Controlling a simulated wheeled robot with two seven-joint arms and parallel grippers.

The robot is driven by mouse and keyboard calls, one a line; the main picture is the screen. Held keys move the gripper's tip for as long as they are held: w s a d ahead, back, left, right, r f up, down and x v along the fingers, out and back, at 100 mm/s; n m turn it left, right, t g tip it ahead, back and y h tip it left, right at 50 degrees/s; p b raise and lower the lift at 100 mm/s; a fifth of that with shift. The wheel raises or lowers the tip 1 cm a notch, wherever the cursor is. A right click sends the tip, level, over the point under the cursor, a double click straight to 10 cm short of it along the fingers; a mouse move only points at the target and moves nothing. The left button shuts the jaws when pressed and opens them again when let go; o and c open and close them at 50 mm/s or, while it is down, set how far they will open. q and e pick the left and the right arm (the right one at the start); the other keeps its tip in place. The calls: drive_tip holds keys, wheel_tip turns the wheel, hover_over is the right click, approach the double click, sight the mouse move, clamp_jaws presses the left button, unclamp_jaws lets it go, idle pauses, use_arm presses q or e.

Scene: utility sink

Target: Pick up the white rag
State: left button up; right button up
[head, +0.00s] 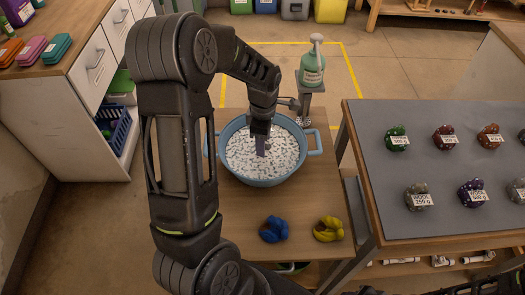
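I cannot make out a white rag in the head view. A blue basin (262,183) with two handles stands on the wooden table and is full of white, foamy-looking contents (285,158). My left gripper (261,150) points down into the basin, its tips at or in the white contents. Whether its fingers are open or shut, or hold anything, cannot be seen. A crumpled blue rag (273,229) and a crumpled yellow rag (328,229) lie on the table in front of the basin. My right gripper is not in view.
A green pump bottle (312,70) stands on a small stand behind the basin. A grey-topped table (440,165) with several labelled bundles is on the right. A drawer cabinet (95,60) is on the left. Bare wooden table (235,225) shows around the rags.

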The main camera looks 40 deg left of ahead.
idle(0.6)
use_arm(q)
clamp_jaws()
idle(0.3)
